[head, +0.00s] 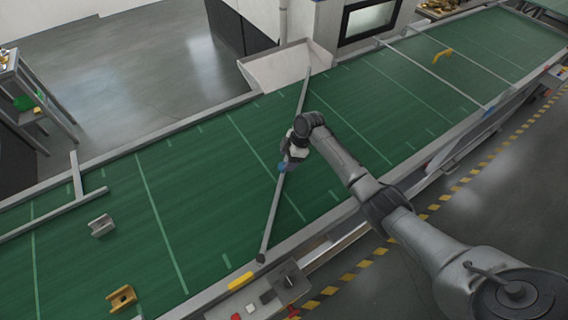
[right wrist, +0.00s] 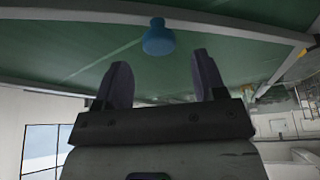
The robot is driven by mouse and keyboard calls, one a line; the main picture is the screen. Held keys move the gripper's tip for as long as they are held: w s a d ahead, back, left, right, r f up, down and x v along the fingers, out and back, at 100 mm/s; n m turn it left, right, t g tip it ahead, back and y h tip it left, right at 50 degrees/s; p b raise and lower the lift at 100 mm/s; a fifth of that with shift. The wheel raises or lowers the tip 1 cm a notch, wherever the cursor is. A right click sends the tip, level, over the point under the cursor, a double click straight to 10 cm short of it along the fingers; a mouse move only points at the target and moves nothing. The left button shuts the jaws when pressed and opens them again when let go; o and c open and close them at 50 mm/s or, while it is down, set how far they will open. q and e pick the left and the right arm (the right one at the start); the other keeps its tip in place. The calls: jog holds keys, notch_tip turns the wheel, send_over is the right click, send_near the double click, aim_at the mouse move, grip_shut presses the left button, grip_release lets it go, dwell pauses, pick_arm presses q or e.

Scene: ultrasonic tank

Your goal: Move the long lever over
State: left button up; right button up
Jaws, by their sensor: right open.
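The long lever (head: 273,215) is a thin grey bar lying slantwise across the green belt. It runs from a dark pivot at the near rail to the far side beside a pale chute. A blue knob (head: 283,166) sits on it near mid-length, partly hidden by my right gripper (head: 290,160). In the right wrist view the blue knob (right wrist: 158,38) lies just beyond the fingertips, roughly between them. My right gripper (right wrist: 163,65) is open and empty, its two fingers apart. My left gripper is in neither view.
A grey bracket (head: 102,226) and a brass-coloured one (head: 121,298) lie on the belt at the left. A yellow piece (head: 443,55) lies at the far right. The pale chute (head: 287,69) joins the far edge. A button panel (head: 262,297) is at the near edge.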

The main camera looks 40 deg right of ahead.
aim_at(283, 165)
jog(key=shift+x, duration=1.95)
jog(key=c, duration=1.2)
